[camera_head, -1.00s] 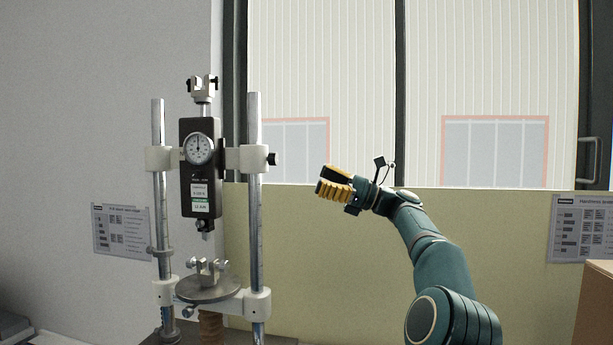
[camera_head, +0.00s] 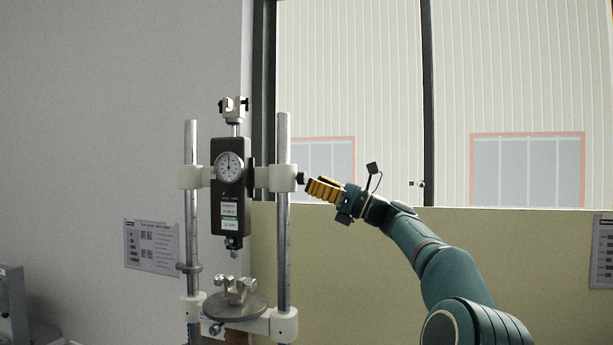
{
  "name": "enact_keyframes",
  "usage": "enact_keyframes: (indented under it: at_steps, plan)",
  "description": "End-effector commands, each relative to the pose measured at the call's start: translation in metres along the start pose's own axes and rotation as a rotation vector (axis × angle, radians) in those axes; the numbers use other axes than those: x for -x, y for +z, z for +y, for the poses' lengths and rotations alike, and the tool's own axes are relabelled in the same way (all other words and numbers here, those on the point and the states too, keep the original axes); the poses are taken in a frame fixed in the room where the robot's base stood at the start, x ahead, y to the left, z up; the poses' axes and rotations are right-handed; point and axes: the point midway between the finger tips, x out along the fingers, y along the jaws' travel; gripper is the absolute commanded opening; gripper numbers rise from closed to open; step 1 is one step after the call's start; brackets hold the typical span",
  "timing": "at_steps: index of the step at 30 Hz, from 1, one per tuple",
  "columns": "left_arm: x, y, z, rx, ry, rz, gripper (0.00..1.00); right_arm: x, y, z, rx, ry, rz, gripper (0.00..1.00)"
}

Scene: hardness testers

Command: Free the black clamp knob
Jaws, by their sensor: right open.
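The hardness tester's black gauge body (camera_head: 231,190) with a round dial hangs between two steel columns. The black clamp knob (camera_head: 301,178) sticks out to the right of the white clamp block (camera_head: 281,178) on the right column. My right gripper (camera_head: 309,187), with ribbed yellow fingers, is open and comes from the right. Its fingertips are very near the knob, slightly right of and below it in the picture; I cannot tell whether they touch. My left gripper is not in view.
A round metal plate (camera_head: 234,307) with a small vise sits low between the columns. A grip fixture (camera_head: 233,108) tops the gauge. A printed sheet (camera_head: 152,247) is on the left wall.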

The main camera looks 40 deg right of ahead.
Motion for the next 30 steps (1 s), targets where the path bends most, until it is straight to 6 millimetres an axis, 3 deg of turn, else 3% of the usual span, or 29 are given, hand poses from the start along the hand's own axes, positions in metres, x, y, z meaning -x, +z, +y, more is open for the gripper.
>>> enact_keyframes:
  at_steps: [6, 18, 21, 24, 30]
  plan:
    - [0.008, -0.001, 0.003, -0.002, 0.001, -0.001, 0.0, -0.025, 0.001, 0.0, 0.0, 0.001, 0.0, 0.62]
    - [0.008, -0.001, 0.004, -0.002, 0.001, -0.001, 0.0, -0.03, 0.0, 0.0, 0.001, 0.0, 0.0, 0.64]
    - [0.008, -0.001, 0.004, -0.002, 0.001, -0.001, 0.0, -0.03, 0.0, 0.0, 0.001, 0.0, 0.0, 0.29]
    - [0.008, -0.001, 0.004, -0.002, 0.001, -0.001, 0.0, -0.03, 0.0, 0.0, 0.001, 0.0, 0.0, 0.0]
    - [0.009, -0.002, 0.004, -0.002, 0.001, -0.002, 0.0, -0.03, 0.0, -0.001, 0.024, 0.009, 0.0, 0.0]
